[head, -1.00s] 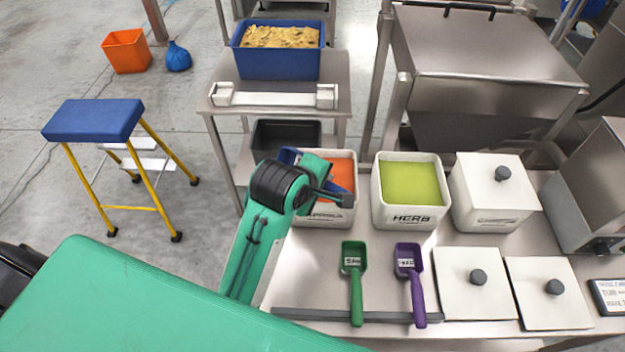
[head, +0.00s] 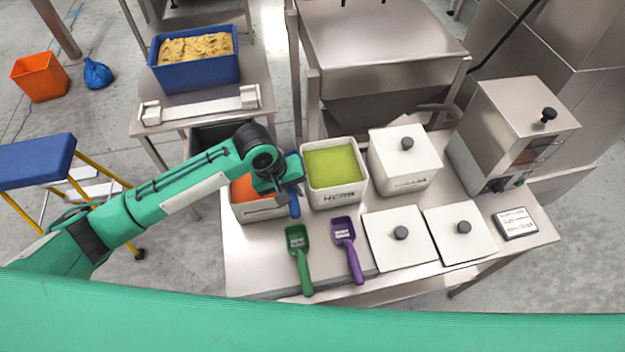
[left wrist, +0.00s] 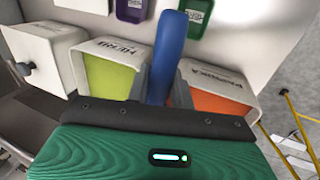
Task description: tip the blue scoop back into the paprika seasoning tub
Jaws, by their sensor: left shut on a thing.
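The paprika tub (head: 262,213) is a white tub of orange seasoning on the steel table, left of the herb tub (head: 338,196). My left gripper (head: 281,186) is over the paprika tub's right side, shut on the blue scoop (head: 295,204). In the left wrist view the scoop's blue handle (left wrist: 167,55) stands between the two fingers, in front of the gap between the paprika tub (left wrist: 240,85) and the herb tub (left wrist: 88,58). The scoop's bowl is hidden, so I cannot tell its tilt or contents. My right gripper is not in view.
A green scoop (head: 300,262) and a purple scoop (head: 349,252) lie in front of the tubs. Two loose lids (head: 397,253) (head: 462,247) lie right of them. A lidded white tub (head: 401,172) stands right of the herb tub. A blue crate (head: 196,76) stands behind.

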